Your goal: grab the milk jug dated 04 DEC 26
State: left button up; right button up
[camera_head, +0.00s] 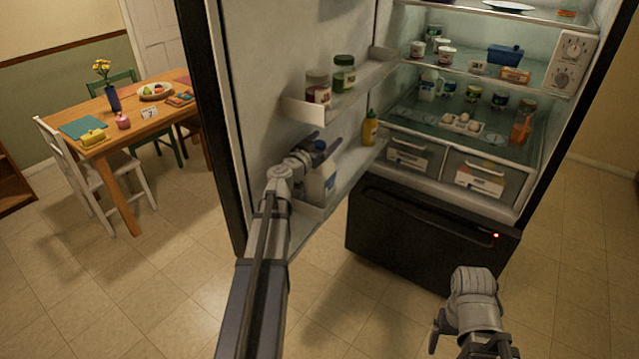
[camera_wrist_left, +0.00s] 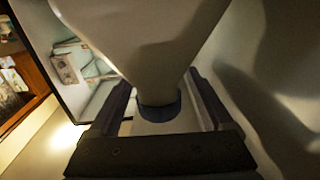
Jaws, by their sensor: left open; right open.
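A white milk jug (camera_head: 322,184) with a blue cap stands on the lower shelf of the open fridge door; no date can be read on it. My left gripper (camera_head: 322,152) is at the top of this jug, its jaws open. In the left wrist view, the jug (camera_wrist_left: 145,40) fills the top middle and its blue cap (camera_wrist_left: 160,112) lies between the two fingers (camera_wrist_left: 161,100). I cannot tell whether the fingers touch it. Another small white jug (camera_head: 428,86) stands inside the fridge. My right gripper (camera_head: 440,328) is open, low in front of the fridge, and partly hidden.
A yellow bottle (camera_head: 370,128) stands on the same door shelf (camera_head: 352,172). Jars (camera_head: 344,73) stand on the door shelf above. Eggs (camera_head: 462,121) and containers fill the fridge interior. A dining table (camera_head: 150,115) with chairs is at left. The floor between is clear.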

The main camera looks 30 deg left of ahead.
pick_arm(q)
grip_shut()
dwell(0.7)
dwell(0.7)
